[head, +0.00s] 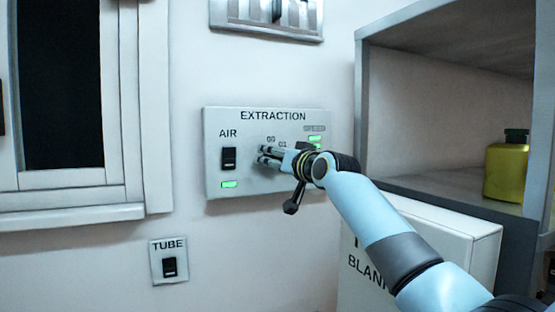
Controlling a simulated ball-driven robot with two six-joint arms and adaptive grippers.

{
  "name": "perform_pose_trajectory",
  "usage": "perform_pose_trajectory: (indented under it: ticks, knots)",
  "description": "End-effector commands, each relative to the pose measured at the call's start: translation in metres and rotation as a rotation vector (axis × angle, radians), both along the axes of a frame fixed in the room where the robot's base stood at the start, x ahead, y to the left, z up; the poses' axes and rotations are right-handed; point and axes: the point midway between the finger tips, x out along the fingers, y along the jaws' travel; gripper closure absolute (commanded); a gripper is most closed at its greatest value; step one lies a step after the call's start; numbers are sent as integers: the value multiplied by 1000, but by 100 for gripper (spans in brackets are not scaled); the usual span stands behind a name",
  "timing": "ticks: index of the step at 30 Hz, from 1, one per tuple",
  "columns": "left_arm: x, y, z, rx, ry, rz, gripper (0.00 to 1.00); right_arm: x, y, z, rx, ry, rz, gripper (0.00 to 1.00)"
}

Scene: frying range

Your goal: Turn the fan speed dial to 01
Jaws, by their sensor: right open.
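The grey extraction panel (213,150) is on the wall in the middle of the head view. It bears the marks 00 and 01, an AIR rocker switch (229,159) and the word SPEED. My right gripper (264,155) is in front of the panel, just below the 00 and 01 marks, with its fingers pointing left. It is open. The fan speed dial is hidden behind the gripper and wrist, so I cannot tell its setting or whether the fingers touch it. My left gripper is not in view.
A green light (229,184) is lit under the AIR switch, and green bars (315,139) are lit under SPEED. A TUBE switch (169,266) is lower left. A shelf unit (362,110) with a yellow-green bottle (507,172) and a white BLANK box (470,228) stand at the right.

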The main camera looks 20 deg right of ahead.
Motion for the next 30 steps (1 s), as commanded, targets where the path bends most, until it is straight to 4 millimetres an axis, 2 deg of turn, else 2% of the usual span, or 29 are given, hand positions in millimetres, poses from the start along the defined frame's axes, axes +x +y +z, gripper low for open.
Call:
perform_pose_trajectory:
  ticks: [2, 15, 23, 30]
  knots:
    - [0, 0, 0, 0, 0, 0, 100, 0, 0, 0, 0, 0, 0, 33]
    - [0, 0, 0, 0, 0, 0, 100, 0, 0, 0, 1, 1, 0, 89]
    - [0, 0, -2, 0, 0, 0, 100, 0, 0, 0, -28, 0, 0, 89]
    - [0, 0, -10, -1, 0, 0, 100, 0, 0, -1, -152, -4, 0, 89]
